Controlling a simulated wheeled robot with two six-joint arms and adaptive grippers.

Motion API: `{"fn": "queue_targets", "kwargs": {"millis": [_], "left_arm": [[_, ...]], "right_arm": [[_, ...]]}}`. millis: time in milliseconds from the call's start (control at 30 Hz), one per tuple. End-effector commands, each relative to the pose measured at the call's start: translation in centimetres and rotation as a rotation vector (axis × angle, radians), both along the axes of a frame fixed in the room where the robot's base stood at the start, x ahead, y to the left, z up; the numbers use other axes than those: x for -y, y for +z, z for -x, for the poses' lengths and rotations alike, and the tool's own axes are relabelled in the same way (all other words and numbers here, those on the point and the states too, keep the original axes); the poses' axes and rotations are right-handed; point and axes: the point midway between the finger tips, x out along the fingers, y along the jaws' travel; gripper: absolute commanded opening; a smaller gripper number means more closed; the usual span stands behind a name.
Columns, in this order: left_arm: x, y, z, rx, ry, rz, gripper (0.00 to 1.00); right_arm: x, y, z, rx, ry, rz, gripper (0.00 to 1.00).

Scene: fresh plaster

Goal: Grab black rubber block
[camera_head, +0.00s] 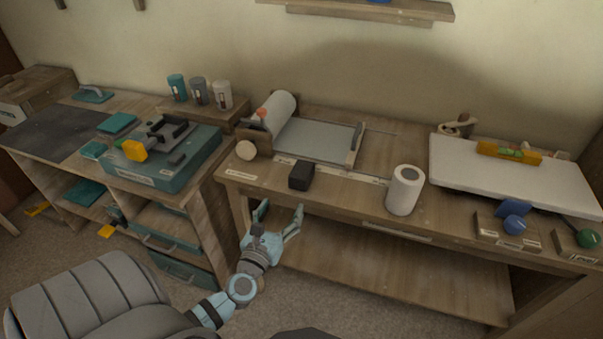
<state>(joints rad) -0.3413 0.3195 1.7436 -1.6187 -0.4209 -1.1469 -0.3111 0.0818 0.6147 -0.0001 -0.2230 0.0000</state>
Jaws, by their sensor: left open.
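The black rubber block (301,176) sits near the front edge of the wooden workbench (450,208), left of the white roll. My left gripper (281,212) is open and empty. In the picture it is just below and slightly left of the block, in front of the bench edge, with its fingers pointing up toward the bench. It appears apart from the block. My right gripper is not in view.
A white roll (405,190) stands right of the block. Behind are a grey board (315,140) and a lying paper roll (275,112). A teal case (160,180) is on the left bench. A grey chair (95,295) is at lower left. An open shelf (400,272) lies under the workbench.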

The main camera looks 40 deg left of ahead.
Motion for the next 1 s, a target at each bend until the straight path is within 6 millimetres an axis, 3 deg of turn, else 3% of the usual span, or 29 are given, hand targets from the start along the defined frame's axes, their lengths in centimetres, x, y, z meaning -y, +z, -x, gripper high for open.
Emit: {"fn": "queue_targets", "kwargs": {"millis": [67, 300, 467, 700, 933, 1000], "left_arm": [[-0.2, 1.1, -1.3, 0.014, -0.006, -0.045, 0.69], [-2.4, 0.9, -7.0, 0.013, -0.002, -0.042, 0.69], [-3.0, 0.8, -8.9, 0.011, -0.003, -0.040, 0.69], [-4.4, 0.6, -12.9, 0.011, -0.002, -0.037, 0.69], [-4.5, 0.7, -13.4, 0.010, -0.003, -0.036, 0.69], [-4.5, 0.7, -13.4, 0.010, -0.003, -0.036, 0.60]], "right_arm": [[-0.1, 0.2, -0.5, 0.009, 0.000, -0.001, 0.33], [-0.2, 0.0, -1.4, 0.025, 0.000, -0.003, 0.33], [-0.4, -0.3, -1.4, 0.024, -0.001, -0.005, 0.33], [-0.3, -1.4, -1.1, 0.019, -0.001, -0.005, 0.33], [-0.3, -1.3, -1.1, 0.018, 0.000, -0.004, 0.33], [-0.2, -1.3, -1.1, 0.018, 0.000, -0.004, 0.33]]}}
